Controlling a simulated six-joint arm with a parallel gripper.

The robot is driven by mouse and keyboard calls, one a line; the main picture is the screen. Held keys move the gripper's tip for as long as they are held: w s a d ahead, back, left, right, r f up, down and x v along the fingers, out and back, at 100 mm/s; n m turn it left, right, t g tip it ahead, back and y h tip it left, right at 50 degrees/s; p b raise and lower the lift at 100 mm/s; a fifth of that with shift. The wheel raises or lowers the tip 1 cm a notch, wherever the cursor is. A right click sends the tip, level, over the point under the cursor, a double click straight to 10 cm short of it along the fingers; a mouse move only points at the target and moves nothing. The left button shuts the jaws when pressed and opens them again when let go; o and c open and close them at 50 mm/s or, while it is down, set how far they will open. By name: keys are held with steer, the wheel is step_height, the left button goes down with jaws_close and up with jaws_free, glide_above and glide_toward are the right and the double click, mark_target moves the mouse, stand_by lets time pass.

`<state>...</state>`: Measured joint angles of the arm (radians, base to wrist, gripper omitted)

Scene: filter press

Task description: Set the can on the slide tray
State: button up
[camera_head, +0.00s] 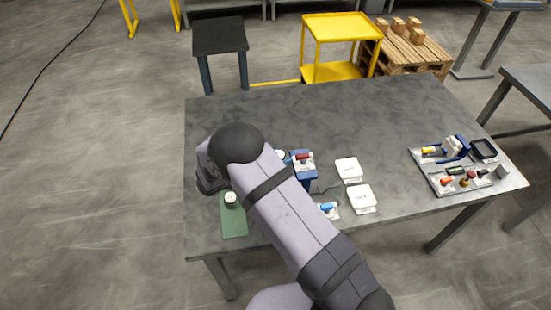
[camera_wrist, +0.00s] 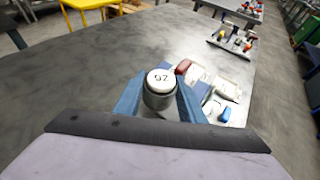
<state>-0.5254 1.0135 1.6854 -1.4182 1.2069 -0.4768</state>
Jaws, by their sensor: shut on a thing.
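The can (camera_wrist: 160,82) has a white lid with dark figures and a pale grey side. In the wrist view it sits between the two blue fingers of my gripper (camera_wrist: 160,103), which are shut on it. In the head view my arm hides most of the gripper; the can's pale top (camera_head: 280,155) shows just past the arm. It is close to the left of a blue device with a red part (camera_head: 304,158). The red part also shows behind the can in the wrist view (camera_wrist: 183,67). I cannot tell for sure which piece is the slide tray.
A green mat (camera_head: 234,222) with a white-topped round item (camera_head: 230,197) lies at the left front. Two white flat boxes (camera_head: 348,170) and a small blue item (camera_head: 328,207) stand right of my arm. A grey tray of parts (camera_head: 430,168) is far right. The back tabletop is clear.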

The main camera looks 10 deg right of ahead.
steer(key=shift+f, duration=0.15)
steer(key=shift+f+b, duration=3.95)
steer(key=shift+f, duration=1.05)
steer(key=shift+s+f+b, duration=0.1)
steer(key=shift+f+b, duration=0.45)
steer(key=shift+f, duration=0.1)
